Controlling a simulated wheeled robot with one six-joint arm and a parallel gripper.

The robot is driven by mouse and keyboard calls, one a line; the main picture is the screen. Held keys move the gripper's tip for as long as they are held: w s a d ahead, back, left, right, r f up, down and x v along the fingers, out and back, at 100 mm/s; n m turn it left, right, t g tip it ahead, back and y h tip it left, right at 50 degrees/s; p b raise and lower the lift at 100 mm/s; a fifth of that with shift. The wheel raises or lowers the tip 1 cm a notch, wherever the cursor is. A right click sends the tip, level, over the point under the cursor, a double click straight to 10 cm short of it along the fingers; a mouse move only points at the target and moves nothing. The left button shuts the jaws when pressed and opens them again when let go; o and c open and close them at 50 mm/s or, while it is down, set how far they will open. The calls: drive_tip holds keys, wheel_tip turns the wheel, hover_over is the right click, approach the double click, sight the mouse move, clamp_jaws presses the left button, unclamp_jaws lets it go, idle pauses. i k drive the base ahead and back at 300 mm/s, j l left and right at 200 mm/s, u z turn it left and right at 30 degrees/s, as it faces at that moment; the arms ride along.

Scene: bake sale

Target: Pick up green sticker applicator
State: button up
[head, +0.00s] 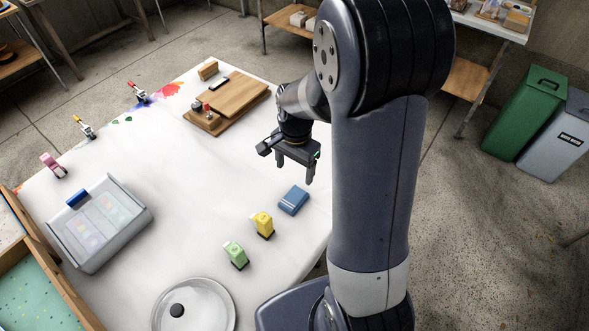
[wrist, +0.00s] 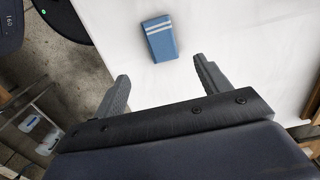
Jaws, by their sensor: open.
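The green sticker applicator (head: 236,255) stands on the white table near its front edge, in the head view. A similar yellow applicator (head: 263,224) stands just behind it to the right. My gripper (head: 294,172) is open and empty above the table, up and to the right of both applicators. In the wrist view, my gripper's two fingers (wrist: 160,82) are spread apart with bare table between them. The green applicator does not show in the wrist view.
A blue box (head: 293,200) lies below my gripper; it also shows in the wrist view (wrist: 160,39). A round lid (head: 211,296) and a clear-topped bin (head: 135,219) stand left of the applicators. A wooden board (head: 240,94) lies at the back. The table's middle is clear.

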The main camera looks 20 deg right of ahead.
sight(239, 260)
drive_tip(key=u, duration=3.4)
drive_tip(key=z, duration=2.35)
drive_tip(key=k+j+z, duration=0.1)
drive_tip(key=j+z, duration=0.15)
drive_tip(key=z, duration=0.25)
drive_tip(key=k+j+z, duration=0.15)
drive_tip(key=z, duration=0.35)
